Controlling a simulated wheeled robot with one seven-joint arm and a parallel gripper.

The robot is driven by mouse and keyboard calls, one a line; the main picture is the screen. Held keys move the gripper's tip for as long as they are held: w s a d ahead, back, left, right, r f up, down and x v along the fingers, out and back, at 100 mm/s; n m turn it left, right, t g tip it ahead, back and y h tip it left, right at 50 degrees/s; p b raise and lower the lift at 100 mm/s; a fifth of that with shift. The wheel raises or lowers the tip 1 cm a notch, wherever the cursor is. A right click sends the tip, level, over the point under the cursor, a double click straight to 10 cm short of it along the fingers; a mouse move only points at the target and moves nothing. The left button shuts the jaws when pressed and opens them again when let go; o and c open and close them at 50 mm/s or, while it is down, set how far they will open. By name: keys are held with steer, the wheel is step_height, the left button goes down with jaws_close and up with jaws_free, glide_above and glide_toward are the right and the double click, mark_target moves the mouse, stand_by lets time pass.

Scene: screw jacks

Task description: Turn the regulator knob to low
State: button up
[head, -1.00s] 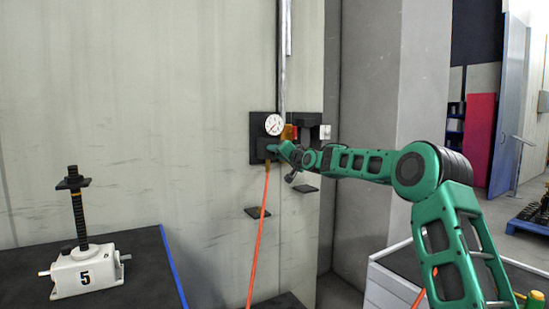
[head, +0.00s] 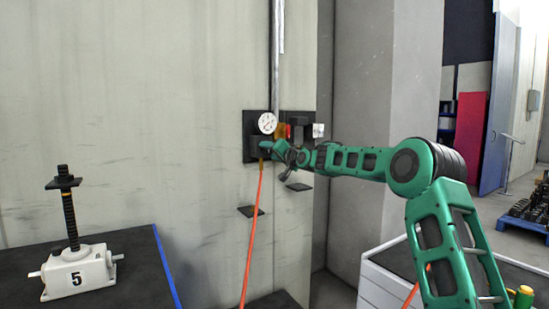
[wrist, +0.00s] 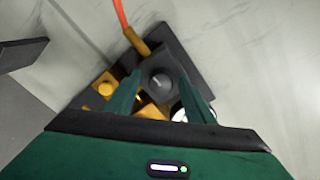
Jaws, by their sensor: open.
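The regulator knob (wrist: 160,82) is a round dark grey knob with a light pointer mark, seen in the wrist view on a black block. My gripper (wrist: 160,85) is open, with one green finger on each side of the knob. I cannot tell whether the fingers touch it. In the head view my gripper (head: 268,147) is at the wall panel and hides the knob. The white round gauge (head: 267,123) sits just above it on the black backplate (head: 249,150).
An orange hose (head: 252,230) hangs from the regulator. Brass fittings (wrist: 106,88) sit beside the knob. A small black shelf (head: 250,211) juts from the wall below. A screw jack marked 5 (head: 78,272) stands on the dark table (head: 140,262) at left. A white cabinet (head: 372,285) is at right.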

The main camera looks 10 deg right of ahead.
steer(key=v, duration=1)
steer(key=shift+d, duration=0.1)
steer(key=s+d+f+g+h, duration=0.25)
steer(key=s+d+f, duration=0.3)
steer(key=s, duration=0.55)
steer(key=s+d+f+g+h, duration=0.2)
steer(key=s+d+f+g, duration=0.2)
steer(key=s+f, duration=0.5)
steer(key=s+d+f+g+h, duration=0.2)
steer(key=s+d+f+g, duration=0.25)
steer(key=s, duration=0.85)
steer(key=s+f+g, duration=0.3)
steer(key=s+f, duration=0.2)
steer(key=s, duration=1.1)
steer(key=s+f+g+y, duration=0.1)
steer(key=s+f+g, duration=0.2)
steer(key=s, duration=1.4)
step_height(320, 180, down, 2)
steer(key=shift+s+m, duration=0.35)
steer(key=shift+m, duration=0.05)
